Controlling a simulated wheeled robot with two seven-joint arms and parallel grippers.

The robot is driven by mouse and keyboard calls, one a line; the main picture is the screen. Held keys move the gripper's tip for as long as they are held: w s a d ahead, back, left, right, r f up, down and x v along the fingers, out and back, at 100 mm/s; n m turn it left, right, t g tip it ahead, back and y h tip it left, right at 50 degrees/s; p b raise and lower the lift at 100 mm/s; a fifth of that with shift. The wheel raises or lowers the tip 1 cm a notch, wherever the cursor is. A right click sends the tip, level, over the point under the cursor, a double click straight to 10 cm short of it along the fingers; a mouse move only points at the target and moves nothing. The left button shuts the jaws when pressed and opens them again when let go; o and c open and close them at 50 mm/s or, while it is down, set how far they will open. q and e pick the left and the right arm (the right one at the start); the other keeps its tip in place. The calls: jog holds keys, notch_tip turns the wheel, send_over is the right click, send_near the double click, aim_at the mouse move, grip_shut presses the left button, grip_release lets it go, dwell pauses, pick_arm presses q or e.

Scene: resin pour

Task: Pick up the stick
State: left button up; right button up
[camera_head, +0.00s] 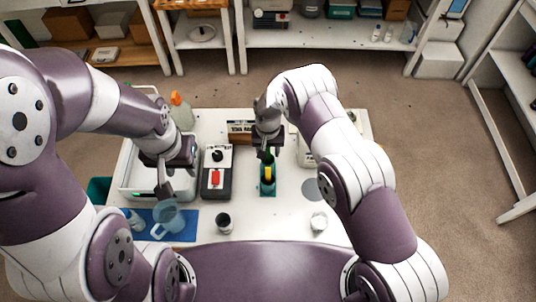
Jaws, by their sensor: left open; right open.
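My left gripper (164,192) is open and points down just above a light blue jug (168,218). My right gripper (267,153) is open and points down over a small teal holder (267,187) near the middle of the table. Thin upright green and yellow items show in the holder, partly hidden by the gripper. I cannot tell which of them, if any, is the stick. I see no object clearly held in either gripper.
The white table (290,215) also carries a black device with a red switch (216,177), a dark cup (224,223), a small white cup (318,221), a grey disc (312,190) and a blue mat (184,233). A white tray (128,178) and an orange-capped bottle (181,112) are at the left.

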jog(key=shift+f, duration=0.35)
jog(key=shift+w, duration=0.1)
grip_shut()
